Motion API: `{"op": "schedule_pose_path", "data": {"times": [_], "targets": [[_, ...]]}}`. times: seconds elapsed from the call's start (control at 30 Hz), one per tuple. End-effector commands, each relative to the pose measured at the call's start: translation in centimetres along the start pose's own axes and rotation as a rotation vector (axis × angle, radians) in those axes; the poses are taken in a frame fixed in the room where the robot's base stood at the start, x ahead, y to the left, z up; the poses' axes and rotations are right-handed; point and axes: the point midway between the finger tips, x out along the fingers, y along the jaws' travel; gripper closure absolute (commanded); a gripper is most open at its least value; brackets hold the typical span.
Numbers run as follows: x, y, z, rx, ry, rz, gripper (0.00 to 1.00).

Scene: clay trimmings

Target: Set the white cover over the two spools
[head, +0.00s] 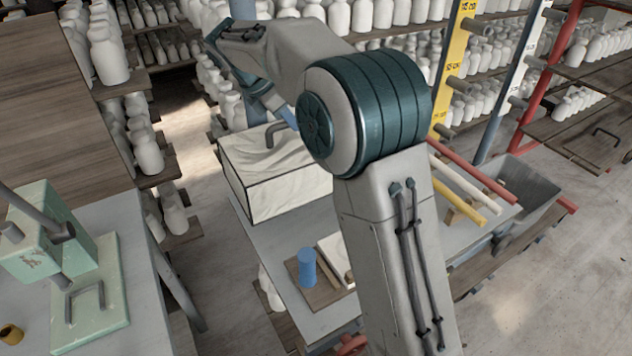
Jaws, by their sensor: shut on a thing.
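The white cover (285,180), a box with wavy sides and a dark bar handle (275,133) on top, is over the back part of the grey table. My gripper (289,117) is at this handle and shut on it; my arm hides part of the grip. I cannot tell whether the cover touches the table. A blue spool (307,267) stands upright on a brown board (325,291) in front of the cover, apart from it. I cannot make out a second spool there; my arm hides the area to the right.
A white slab (333,247) lies beside the blue spool. Coloured bars (465,185) and a grey trough (520,185) are at the right. A side table holds a pale green press (45,235) and a small brown ring (11,334). Shelves of white bottles (108,55) stand behind.

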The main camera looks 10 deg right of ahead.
Motion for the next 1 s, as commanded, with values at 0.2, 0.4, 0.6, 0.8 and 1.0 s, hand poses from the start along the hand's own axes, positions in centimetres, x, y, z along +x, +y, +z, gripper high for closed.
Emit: {"op": "schedule_pose_path", "data": {"times": [0.2, 0.4, 0.6, 0.8, 1.0], "targets": [[3.2, 0.0, -1.8, -0.001, -0.001, -0.002, 1.00], [4.5, 0.0, -2.6, 0.000, 0.000, -0.002, 1.00], [6.8, -0.1, -3.9, -0.001, 0.000, -0.002, 1.00], [6.8, 0.0, -3.9, 0.000, 0.000, 0.000, 1.00], [7.0, 0.0, -4.0, 0.000, 0.000, -0.001, 0.65]]}}
